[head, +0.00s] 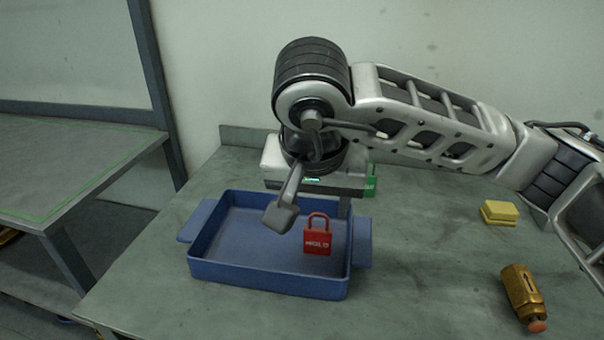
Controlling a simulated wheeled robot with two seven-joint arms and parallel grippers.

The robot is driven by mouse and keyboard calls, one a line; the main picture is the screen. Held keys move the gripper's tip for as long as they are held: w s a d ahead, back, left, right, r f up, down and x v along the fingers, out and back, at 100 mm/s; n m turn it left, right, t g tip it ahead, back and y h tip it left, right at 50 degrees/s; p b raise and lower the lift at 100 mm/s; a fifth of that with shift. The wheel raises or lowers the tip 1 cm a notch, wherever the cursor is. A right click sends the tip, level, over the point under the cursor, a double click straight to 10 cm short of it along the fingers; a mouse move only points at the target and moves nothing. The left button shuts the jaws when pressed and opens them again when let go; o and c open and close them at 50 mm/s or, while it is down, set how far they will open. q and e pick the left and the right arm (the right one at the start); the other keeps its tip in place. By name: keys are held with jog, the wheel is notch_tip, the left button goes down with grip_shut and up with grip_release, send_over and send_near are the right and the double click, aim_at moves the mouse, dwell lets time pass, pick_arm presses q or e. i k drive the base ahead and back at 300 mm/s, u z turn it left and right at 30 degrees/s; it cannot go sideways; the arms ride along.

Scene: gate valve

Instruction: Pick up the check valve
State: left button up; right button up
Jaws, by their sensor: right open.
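A brass fitting with an orange end (521,293), which looks like the check valve, lies on the table at the front right. My right gripper (314,210) is open and points down over the blue tray, well to the left of the brass fitting. One finger shows clearly; the other is partly seen at the right. My left gripper is not in view.
A blue tray (268,283) holds a red padlock (317,238) close below my right gripper. A yellow block (499,213) sits behind the brass fitting. A green object (371,183) is partly hidden behind my gripper. The table (425,270) is clear between tray and fitting.

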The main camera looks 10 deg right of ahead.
aim_at(527, 301)
jog(key=k, duration=1)
